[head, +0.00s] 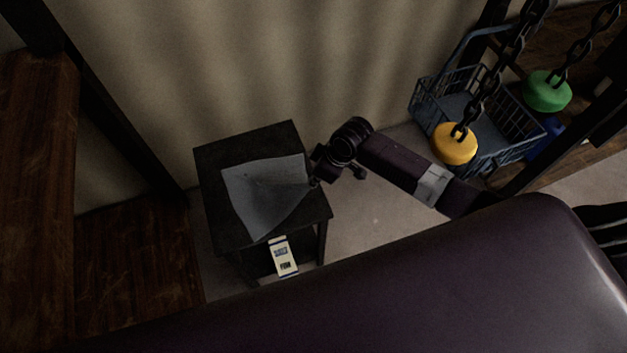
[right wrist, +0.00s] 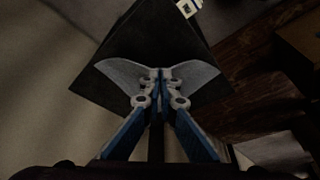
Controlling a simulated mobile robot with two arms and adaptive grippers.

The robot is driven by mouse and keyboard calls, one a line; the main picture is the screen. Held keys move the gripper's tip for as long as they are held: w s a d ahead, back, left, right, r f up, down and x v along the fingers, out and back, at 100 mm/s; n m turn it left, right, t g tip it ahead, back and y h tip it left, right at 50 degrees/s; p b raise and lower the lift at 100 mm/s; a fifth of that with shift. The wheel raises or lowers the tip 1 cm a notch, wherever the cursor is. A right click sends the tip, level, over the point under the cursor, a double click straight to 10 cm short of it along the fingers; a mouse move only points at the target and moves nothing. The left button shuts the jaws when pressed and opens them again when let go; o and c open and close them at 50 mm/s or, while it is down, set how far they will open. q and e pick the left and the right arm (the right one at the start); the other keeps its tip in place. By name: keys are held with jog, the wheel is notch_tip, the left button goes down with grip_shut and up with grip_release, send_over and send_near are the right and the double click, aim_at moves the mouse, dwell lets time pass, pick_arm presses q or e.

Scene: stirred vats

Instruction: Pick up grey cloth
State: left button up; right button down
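The grey cloth (head: 262,190) lies over the top of a small black table, its near corner reaching the front edge. My right gripper (head: 314,181) is at the cloth's right edge. In the right wrist view the fingers of the right gripper (right wrist: 160,76) are together, with the cloth (right wrist: 195,78) spreading out on both sides of the tips. They look shut on the cloth's edge; the pinch itself is partly hidden by the fingers. My left gripper is not in view.
The black table (head: 245,143) stands by a beige curtain (head: 270,60). A white labelled box (head: 283,257) shows below its front edge. A blue wire basket (head: 480,120), a yellow disc (head: 454,145) and a green disc (head: 546,92) on chains are at right.

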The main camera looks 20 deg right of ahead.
notch_tip(320, 180, up, 32)
dwell(0.8)
